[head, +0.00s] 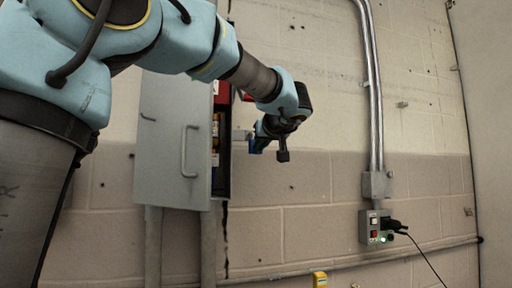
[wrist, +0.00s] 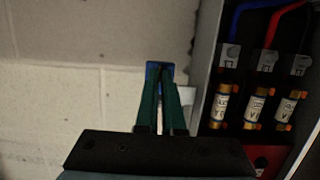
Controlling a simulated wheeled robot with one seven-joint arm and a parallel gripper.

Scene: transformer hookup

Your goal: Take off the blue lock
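The blue lock (wrist: 160,70) shows between the tips of my gripper's green fingers (wrist: 161,90) in the wrist view. The fingers converge on it and appear closed on it, hiding most of its body. In the head view a small blue patch of the lock (head: 258,146) shows at my gripper (head: 265,139), just right of the open cabinet. A pale metal tab (wrist: 187,96) reaches from the cabinet's side toward the fingers. I cannot tell whether the lock's shackle is still through this tab.
The grey cabinet (head: 165,165) stands open, its handled door at the left. Several fuses (wrist: 256,103) and red and blue cables show inside. A switch box (head: 376,227) with a black plug hangs below the conduit (head: 374,90). The wall to the right of my gripper is mostly clear.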

